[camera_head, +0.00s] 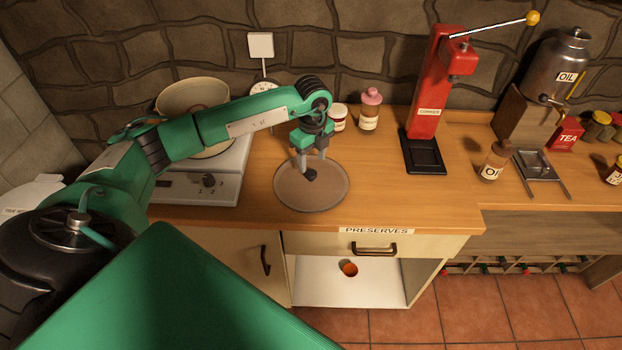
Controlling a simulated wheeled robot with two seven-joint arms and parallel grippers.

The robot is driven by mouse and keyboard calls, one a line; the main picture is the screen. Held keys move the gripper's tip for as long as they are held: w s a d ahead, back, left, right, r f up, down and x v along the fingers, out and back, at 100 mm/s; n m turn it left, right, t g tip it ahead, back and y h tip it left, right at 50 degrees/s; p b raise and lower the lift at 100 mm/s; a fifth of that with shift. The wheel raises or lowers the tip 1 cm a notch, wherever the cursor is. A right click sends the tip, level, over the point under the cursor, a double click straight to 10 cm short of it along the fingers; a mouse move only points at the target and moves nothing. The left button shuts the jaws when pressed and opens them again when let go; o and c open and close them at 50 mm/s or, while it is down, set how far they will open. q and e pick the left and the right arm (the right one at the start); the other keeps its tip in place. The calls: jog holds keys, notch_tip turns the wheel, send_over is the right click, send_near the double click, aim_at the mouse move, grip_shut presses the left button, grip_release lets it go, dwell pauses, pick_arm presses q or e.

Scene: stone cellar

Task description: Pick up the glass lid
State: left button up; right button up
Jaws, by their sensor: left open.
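The glass lid (328,193) is a round, see-through disc with a thin rim and a dark knob (309,175) near its middle. It lies flat on the wooden counter, close to the front edge. My left gripper (309,163) points down over the lid, its open fingers right above or around the knob. I cannot tell whether the fingers touch the knob. My right gripper is not in view.
A hotplate (175,189) with a large pot (190,97) stands left of the lid. A red corker (427,115), a pink-capped bottle (369,112) and a small jar (338,118) stand behind and right. The counter right of the lid is clear. Below, the preserves cupboard (350,284) is open.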

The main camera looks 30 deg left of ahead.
aim_at(311, 172)
pick_arm(q)
jog(key=shift+f, duration=0.7)
notch_tip(311, 172, down, 4)
jog(key=shift+a+f+p, duration=0.1)
jog(key=shift+a+p, duration=0.05)
jog(key=shift+p, duration=1.1)
jog(key=shift+f, duration=0.55)
grip_shut()
